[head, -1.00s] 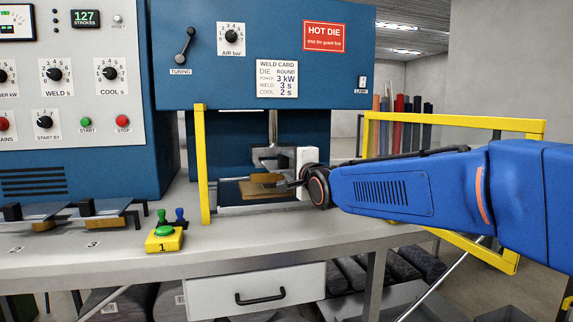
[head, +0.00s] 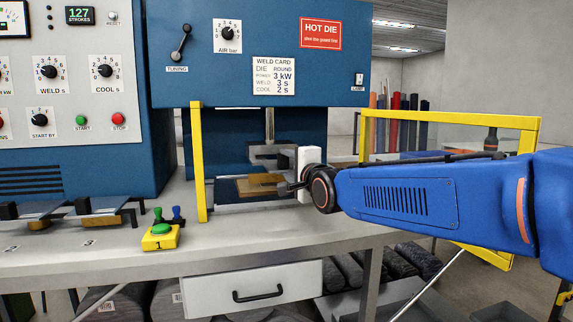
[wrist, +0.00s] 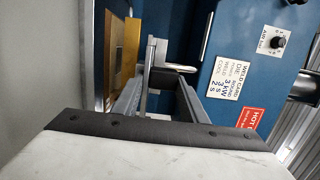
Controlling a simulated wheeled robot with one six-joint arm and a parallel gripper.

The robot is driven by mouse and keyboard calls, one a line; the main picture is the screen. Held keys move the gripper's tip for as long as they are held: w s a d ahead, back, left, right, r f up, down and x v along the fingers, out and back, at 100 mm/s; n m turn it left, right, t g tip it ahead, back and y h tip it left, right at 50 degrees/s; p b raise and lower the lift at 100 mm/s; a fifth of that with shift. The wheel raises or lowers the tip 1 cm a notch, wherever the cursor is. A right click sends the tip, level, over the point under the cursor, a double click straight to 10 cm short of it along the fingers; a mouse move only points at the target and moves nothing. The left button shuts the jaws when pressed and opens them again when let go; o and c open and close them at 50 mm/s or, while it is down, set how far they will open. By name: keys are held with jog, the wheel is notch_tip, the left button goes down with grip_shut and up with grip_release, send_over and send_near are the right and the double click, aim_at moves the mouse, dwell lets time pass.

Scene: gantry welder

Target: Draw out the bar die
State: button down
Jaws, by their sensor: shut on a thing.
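My gripper (head: 287,187) reaches in from the right at the press opening and is shut on a grey part, which I take to be the end of the bar die (wrist: 152,62). In the wrist view it shows between the two dark fingers. Most of the die is hard to make out in the head view. The grey die holder (head: 270,153) hangs on the ram (head: 269,125) just above my gripper. A brass-coloured plate (head: 246,188) lies below on the press bed, and it also shows at the left of the wrist view (wrist: 125,52).
A yellow box with a green button (head: 160,237) sits on the grey table (head: 110,260). More dies (head: 100,219) lie at the left. A red sign (head: 320,34) reads HOT DIE.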

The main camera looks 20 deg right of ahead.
jog(key=shift+s, duration=0.9)
